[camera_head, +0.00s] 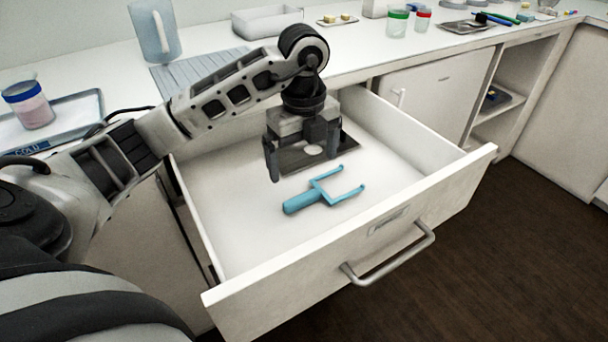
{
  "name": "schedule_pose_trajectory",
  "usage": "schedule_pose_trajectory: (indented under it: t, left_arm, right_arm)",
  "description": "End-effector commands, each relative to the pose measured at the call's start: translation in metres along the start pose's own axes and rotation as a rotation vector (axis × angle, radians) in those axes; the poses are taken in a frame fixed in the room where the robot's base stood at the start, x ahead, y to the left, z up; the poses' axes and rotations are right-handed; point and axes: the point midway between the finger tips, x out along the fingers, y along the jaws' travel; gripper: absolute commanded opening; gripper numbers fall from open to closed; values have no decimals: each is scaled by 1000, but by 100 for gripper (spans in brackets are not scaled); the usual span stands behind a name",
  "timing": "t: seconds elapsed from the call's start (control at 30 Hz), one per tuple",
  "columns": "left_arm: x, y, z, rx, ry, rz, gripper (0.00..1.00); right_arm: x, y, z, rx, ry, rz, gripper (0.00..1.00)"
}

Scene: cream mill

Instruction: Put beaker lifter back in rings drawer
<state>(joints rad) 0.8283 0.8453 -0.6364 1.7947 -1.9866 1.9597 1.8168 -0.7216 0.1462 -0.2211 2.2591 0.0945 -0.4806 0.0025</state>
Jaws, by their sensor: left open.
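The blue beaker lifter (310,198), a handle with a two-pronged fork, lies in the open white drawer (255,295), on its floor near the front panel. Its handle points to the left and its prongs to the right. My left gripper (303,170) is over the drawer, just behind the lifter, pointing down with its fingers apart and empty. It appears apart from the lifter. My right gripper does not show.
The counter behind holds a pitcher (155,32), a blue-lidded jar (29,106) and a white bin (267,21). The drawer's handle (392,256) sticks out in front.

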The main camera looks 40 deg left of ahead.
Motion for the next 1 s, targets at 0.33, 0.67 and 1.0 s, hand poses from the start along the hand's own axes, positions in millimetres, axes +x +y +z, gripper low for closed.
schedule_pose_trajectory:
  t: [0.33, 0.67, 1.0]
  left_arm:
    - [-32, 0, 0, 0, 0, 1, 100]
    - [-32, 0, 0, 0, 0, 1, 100]
    - [-56, 0, 0, 0, 0, 0, 100]
  right_arm:
    - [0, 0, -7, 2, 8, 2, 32]
    - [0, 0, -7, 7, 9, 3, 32]
    - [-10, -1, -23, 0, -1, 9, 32]
